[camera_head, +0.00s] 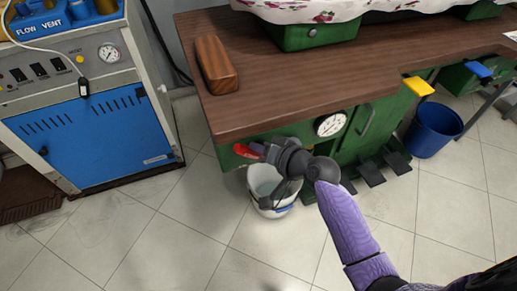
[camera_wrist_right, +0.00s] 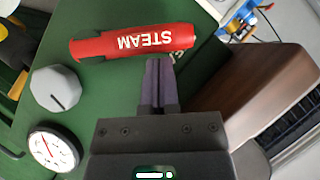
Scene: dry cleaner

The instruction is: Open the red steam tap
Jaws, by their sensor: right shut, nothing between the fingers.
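The red steam tap (camera_wrist_right: 130,42) is a red lever lettered STEAM on the green front panel of the ironing table. In the head view its red handle (camera_head: 247,150) shows just below the table's front edge, partly hidden by my right gripper (camera_head: 265,150). In the wrist view my right gripper (camera_wrist_right: 160,62) is shut and empty. Its fingertips are at the lever's lower edge near the right part of the lettering; I cannot tell whether they touch. My left gripper is not in view.
A grey knob (camera_wrist_right: 56,89) and a gauge (camera_wrist_right: 54,149) sit on the green panel. The wooden tabletop (camera_head: 300,75) overhangs the panel. A white bucket (camera_head: 270,189) stands below my right gripper. A blue bin (camera_head: 433,129) and a blue boiler (camera_head: 90,135) stand to either side.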

